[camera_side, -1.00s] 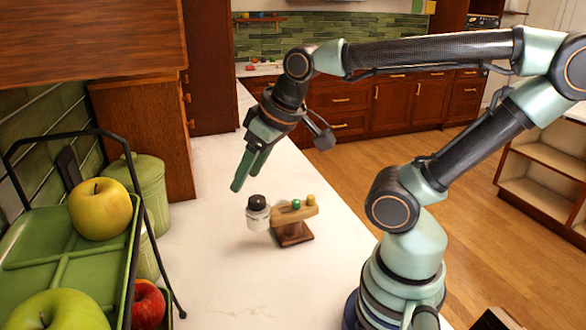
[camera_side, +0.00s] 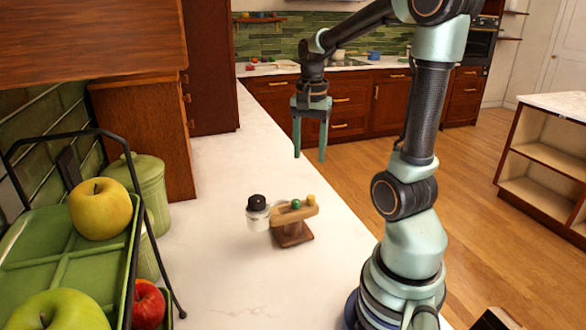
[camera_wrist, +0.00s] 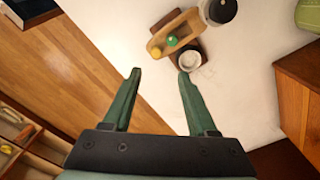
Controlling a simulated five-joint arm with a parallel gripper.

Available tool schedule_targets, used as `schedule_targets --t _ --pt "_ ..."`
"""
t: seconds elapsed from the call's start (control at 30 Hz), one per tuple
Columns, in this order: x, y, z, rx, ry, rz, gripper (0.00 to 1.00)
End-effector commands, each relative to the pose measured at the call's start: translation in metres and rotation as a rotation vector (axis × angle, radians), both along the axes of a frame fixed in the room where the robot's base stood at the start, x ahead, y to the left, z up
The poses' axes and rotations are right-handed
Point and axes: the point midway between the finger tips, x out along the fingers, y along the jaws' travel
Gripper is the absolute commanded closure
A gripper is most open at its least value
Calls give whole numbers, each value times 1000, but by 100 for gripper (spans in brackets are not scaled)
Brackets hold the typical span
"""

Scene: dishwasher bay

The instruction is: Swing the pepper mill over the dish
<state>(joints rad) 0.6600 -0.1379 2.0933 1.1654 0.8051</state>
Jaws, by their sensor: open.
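The pepper mill (camera_side: 257,214), a pale jar with a dark cap, is at the left end of a wooden arm (camera_side: 301,215) carrying a green and a yellow knob. The arm sits above a dark wooden base (camera_side: 292,235). In the wrist view the mill (camera_wrist: 218,12) is at the top, and a small round white dish (camera_wrist: 190,60) shows on the base, beside the arm and apart from the mill. I cannot make out the dish in the side view. My gripper (camera_side: 309,157) is open and empty, pointing down, above and beyond the wooden stand.
The white counter (camera_side: 215,285) is clear around the stand. At left are a green canister (camera_side: 148,185) and a green tiered rack (camera_side: 60,240) with a yellow apple (camera_side: 100,208) and other apples. The wooden floor lies right of the counter.

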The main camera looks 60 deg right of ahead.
Motion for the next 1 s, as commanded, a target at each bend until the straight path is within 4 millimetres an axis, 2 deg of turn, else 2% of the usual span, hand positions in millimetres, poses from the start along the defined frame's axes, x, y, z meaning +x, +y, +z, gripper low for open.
schedule_targets --t 0.1,0.27,0.7,0.83,1.0 --pt "-5 -9 -5 14 18 -68 42" --pt "-5 -9 -20 17 21 -72 42" --pt "-6 -8 -100 17 20 -67 42" --pt "-5 -8 -114 15 19 -67 42" --pt "-5 -8 -123 14 17 -67 42"
